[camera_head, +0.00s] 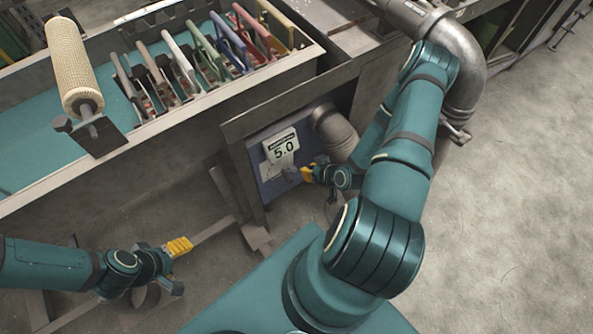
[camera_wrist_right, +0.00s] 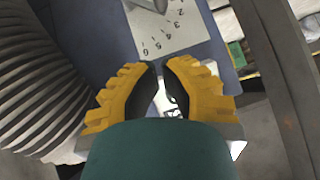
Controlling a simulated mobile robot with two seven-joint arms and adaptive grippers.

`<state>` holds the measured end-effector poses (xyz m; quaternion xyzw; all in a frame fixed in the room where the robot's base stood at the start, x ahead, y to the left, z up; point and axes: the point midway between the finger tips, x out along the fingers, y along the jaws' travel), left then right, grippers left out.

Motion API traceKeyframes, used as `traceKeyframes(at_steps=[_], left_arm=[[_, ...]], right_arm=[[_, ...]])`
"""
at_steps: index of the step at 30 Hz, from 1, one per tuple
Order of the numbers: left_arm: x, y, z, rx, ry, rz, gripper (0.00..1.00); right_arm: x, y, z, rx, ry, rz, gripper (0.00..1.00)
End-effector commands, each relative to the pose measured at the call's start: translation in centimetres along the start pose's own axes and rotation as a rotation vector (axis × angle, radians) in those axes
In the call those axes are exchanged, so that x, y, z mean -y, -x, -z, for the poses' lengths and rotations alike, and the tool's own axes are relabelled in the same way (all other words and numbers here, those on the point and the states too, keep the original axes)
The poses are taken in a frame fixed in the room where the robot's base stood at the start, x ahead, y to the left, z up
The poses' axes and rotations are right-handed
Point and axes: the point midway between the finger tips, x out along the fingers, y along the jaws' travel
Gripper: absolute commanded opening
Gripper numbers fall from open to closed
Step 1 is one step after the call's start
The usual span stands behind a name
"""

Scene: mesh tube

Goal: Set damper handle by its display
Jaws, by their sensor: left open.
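The damper display (camera_head: 281,147) is a small plate reading 5.0 on the blue-grey panel. My right gripper (camera_head: 307,174) is in front of this panel, just below and right of the display. A small grey part, possibly the damper handle (camera_head: 291,172), shows beside its yellow fingers. In the right wrist view, the yellow fingers (camera_wrist_right: 160,68) have a narrow gap between their tips, with part of the plate showing through. A numbered scale (camera_wrist_right: 168,25) lies beyond them, with a grey piece (camera_wrist_right: 150,5) at the top edge. My left gripper (camera_head: 178,246) is open and empty, low at the left.
A ribbed duct (camera_head: 334,133) is close beside the panel; it fills the left of the right wrist view (camera_wrist_right: 40,75). A bench with a rack of coloured frames (camera_head: 200,60) and a mesh roll (camera_head: 73,65) stands above. Open floor (camera_head: 520,200) lies to the right.

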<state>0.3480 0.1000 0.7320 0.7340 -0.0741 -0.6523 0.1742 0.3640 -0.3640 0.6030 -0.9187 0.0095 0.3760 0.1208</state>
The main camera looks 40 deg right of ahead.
Motion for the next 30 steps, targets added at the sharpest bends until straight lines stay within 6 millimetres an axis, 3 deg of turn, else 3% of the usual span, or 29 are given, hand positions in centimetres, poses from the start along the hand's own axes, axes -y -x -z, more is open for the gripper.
traceKeyframes(at_steps=[17, 21, 30], left_arm=[[1.0, -2.6, 0.3, -0.012, -0.002, 0.001, 0.65], [1.2, -3.2, 0.3, -0.016, -0.003, 0.001, 0.65], [1.3, -3.6, 0.4, -0.019, -0.003, 0.001, 0.65]], right_arm=[[0.1, -10.3, -0.1, -0.004, 0.0, 0.002, 0.0], [0.0, -11.6, -1.8, -0.003, 0.0, 0.001, 0.0], [0.0, -12.6, -2.7, -0.004, 0.001, 0.0, 0.0]])
